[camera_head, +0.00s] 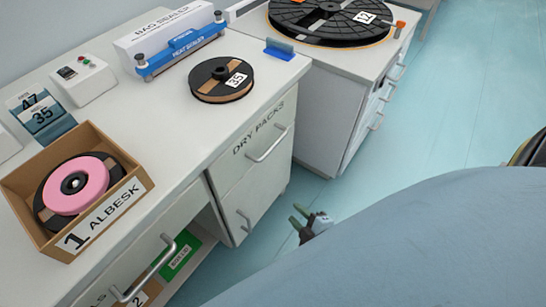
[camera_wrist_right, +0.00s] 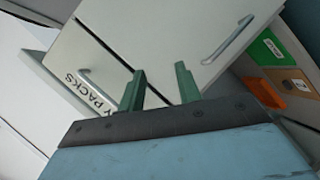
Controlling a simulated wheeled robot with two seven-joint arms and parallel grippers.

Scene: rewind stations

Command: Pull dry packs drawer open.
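The dry packs drawer (camera_head: 243,168) is the upper front of the white cabinet, labelled "DRY PACKS". Its front looks flush with the cabinet. Its silver bar handle (camera_head: 268,146) shows below the label, and in the right wrist view the handle (camera_wrist_right: 101,83) is left of the fingers. My right gripper (camera_head: 297,215) is open and empty, with green fingers, to the right of and below the drawer in the head view. In the right wrist view its fingers (camera_wrist_right: 159,69) point toward the cabinet, apart from the handle. My left gripper is not in view.
A cabinet door with its own handle (camera_head: 244,220) is below the drawer. On the counter are a black reel (camera_head: 215,85), a blue heat sealer (camera_head: 180,57) and a cardboard box (camera_head: 100,220) with a pink reel. The floor (camera_head: 420,130) right of the cabinet is clear.

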